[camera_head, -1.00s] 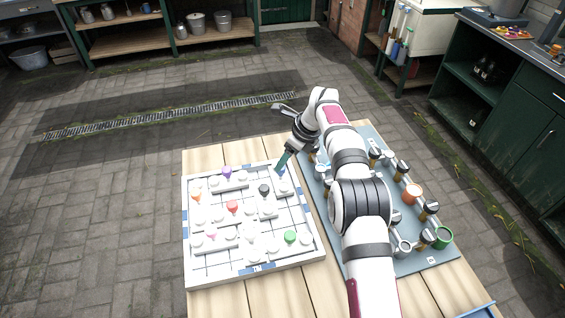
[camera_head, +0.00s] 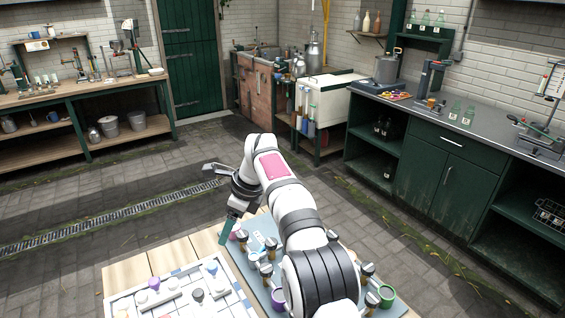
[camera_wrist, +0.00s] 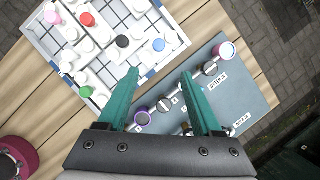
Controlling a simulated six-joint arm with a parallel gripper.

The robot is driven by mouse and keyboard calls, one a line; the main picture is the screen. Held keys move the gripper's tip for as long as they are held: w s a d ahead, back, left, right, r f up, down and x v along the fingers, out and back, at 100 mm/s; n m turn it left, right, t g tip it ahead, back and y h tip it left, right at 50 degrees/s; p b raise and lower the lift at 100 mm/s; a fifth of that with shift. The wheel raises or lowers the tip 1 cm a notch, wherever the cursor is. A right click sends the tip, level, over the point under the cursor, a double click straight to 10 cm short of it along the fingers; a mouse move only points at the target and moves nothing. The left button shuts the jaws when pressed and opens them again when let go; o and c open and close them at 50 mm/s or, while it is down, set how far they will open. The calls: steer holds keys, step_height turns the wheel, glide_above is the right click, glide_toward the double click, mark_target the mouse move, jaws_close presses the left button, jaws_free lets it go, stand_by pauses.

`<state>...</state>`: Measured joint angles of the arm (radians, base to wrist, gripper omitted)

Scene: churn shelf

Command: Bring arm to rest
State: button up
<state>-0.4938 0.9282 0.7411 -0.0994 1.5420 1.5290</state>
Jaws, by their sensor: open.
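My gripper (camera_head: 227,232) is open with nothing between its teal fingers. In the wrist view (camera_wrist: 159,73) the two fingers stand well apart. It hangs above the table, close to where the white gridded board (camera_wrist: 60,65) and the blue-grey board (camera_wrist: 255,98) meet. My arm is bent, reaching from the bottom of the head view, and covers part of the blue-grey board. The white board also shows in the head view (camera_head: 238,310), cut off by the lower edge.
The wooden table (camera_head: 128,270) carries both boards. The white board holds white pieces and coloured knobs, including a purple one (camera_head: 154,283). The blue-grey board bears several dark-topped fittings and coloured rings, including a green ring (camera_head: 386,296). Paved floor surrounds the table; green cabinets (camera_head: 440,175) stand behind right.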

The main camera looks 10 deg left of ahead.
steer(key=s+d+r+n+h, duration=0.1)
steer(key=s+d+r+n, duration=0.3)
steer(key=d, duration=0.5)
steer(key=s+d+r+n, duration=0.1)
steer(key=s+d+r, duration=0.4)
steer(key=d, duration=0.4)
steer(key=s+d+f+n, duration=0.2)
steer(key=s+d, duration=0.2)
steer(key=s, duration=0.4)
steer(key=s+d+f+n+h, duration=0.1)
steer(key=s+d+f+n, duration=0.1)
steer(key=s, duration=0.7)
steer(key=s+d+f+n, duration=0.3)
steer(key=s+d, duration=0.3)
steer(key=s, duration=0.2)
steer(key=shift+s+d+f+h, duration=0.3)
steer(key=shift+s+d+f, duration=0.1)
steer(key=shift+f, duration=0.2)
